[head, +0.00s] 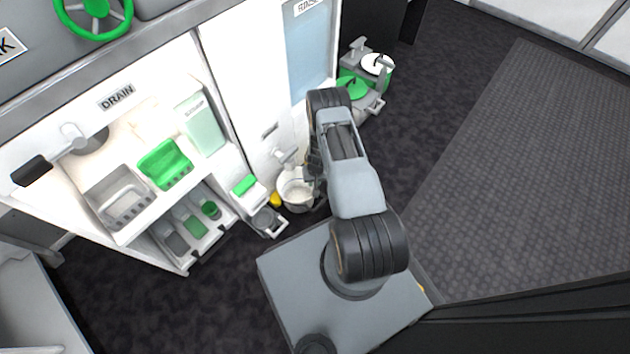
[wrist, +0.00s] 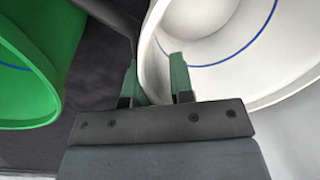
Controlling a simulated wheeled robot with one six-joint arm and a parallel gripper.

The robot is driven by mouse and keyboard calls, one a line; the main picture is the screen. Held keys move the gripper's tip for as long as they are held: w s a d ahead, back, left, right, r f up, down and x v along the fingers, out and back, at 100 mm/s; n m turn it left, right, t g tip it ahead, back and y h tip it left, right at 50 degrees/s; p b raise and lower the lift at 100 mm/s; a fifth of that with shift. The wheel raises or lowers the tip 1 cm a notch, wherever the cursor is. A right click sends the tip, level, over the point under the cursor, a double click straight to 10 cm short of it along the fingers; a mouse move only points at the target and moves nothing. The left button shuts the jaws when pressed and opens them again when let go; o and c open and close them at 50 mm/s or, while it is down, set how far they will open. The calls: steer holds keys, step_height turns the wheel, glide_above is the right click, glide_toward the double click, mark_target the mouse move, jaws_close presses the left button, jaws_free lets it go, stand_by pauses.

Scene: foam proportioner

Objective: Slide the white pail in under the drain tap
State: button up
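The white pail (head: 297,193) stands on the floor against the white cabinet in the head view, its right side hidden by my arm. In the wrist view, the pail (wrist: 225,60) fills the upper right, with a blue line inside. My gripper (wrist: 155,78) has its fingers straddling the rim, one outside and one inside; whether they press on the wall is unclear. It also shows dimly at the pail's right side in the head view (head: 315,168). A small tap (head: 285,157) sticks out above the pail. Another tap (head: 80,140) with a black handle is below the DRAIN label.
A green container (wrist: 28,75) is close on the gripper's left in the wrist view. Green and white pails (head: 352,88) stand beyond my arm. A yellow item (head: 275,199) and a grey container (head: 267,222) are left of the white pail.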

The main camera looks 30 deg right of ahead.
steer(key=shift+o, duration=1.3)
steer(key=shift+r, duration=0.1)
step_height(320, 180, up, 14)
steer(key=d+p, duration=0.1)
steer(key=p, duration=0.6)
steer(key=shift+s+d+f, duration=0.15)
steer(key=shift+s+f, duration=0.05)
steer(key=shift+s, duration=0.05)
